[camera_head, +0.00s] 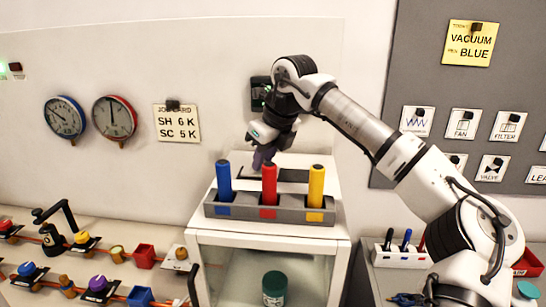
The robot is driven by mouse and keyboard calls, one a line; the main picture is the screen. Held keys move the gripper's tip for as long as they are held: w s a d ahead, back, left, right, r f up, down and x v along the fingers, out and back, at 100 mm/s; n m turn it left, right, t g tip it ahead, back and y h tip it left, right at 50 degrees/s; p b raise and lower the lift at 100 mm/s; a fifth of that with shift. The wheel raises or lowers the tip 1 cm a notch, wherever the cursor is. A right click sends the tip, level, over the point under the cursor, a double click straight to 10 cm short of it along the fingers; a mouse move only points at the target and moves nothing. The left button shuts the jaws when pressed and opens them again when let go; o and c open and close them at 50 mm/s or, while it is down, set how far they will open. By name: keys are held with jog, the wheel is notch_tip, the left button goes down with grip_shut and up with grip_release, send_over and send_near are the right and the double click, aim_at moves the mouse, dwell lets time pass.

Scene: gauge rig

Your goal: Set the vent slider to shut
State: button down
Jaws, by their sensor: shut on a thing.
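The vent slider is on top of the white cabinet (318,235), behind the grey holder. Its dark slot (290,175) runs left to right, and its purple-grey knob (262,161) is toward the left end. My gripper (264,148) reaches down from above and is shut on the knob. The fingertips are small and dark here, so the exact grip is hard to see. I cannot read any markings for open or shut. The holder and the handles in it partly hide the slot.
A grey holder (240,210) with a blue handle (223,180), red handle (269,184) and yellow handle (316,185) stands in front of the slider. A dark box (260,92) is on the wall behind. Valves crowd the bench at left. A pen rack (385,256) stands right.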

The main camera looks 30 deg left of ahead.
jog(key=shift+s+a+r, duration=0.1)
jog(key=shift+s+a, duration=0.15)
jog(key=shift+a, duration=0.25)
jog(key=shift+w+d, duration=0.1)
jog(key=shift+d, duration=0.05)
jog(key=c, duration=1.3)
grip_release()
jog(key=shift+a, duration=0.2)
jog(key=shift+o, duration=0.2)
jog(key=shift+d, duration=0.15)
jog(key=shift+d+r, duration=0.1)
jog(key=shift+r, duration=0.15)
jog(key=b+v, duration=0.2)
jog(key=v, duration=1.1)
